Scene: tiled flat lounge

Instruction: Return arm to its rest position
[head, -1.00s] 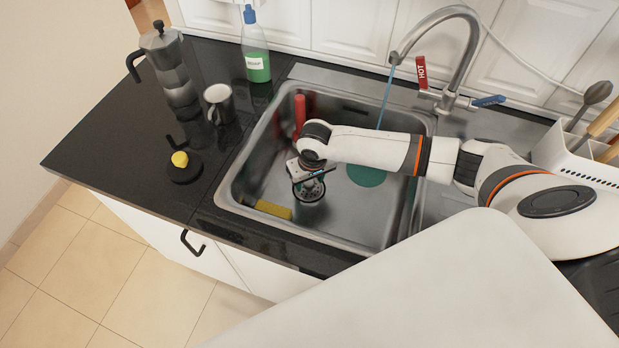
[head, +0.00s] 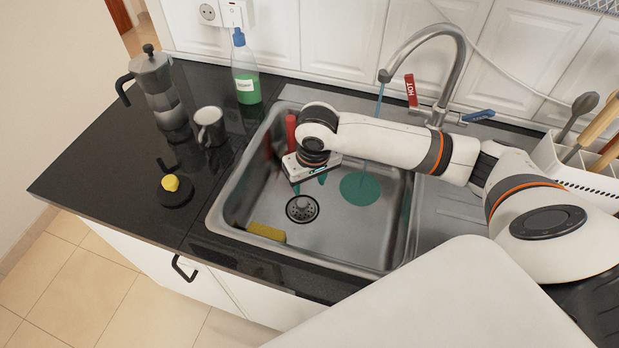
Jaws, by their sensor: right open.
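My right arm comes in from the right and reaches over the steel sink (head: 340,255). Its right gripper (head: 309,184) hangs above the sink basin, left of the middle, pointing down. The gripper is open, and I see nothing held in it; its fingers are partly hidden by the wrist. The round drain (head: 302,209) shows just below it. My left gripper is not in the picture.
A tap (head: 455,75) runs water into the sink. A yellow sponge (head: 266,232) and a red object (head: 291,130) are in the basin. A moka pot (head: 160,95), mug (head: 211,126) and soap bottle (head: 246,75) stand left. A utensil holder (head: 575,170) is right.

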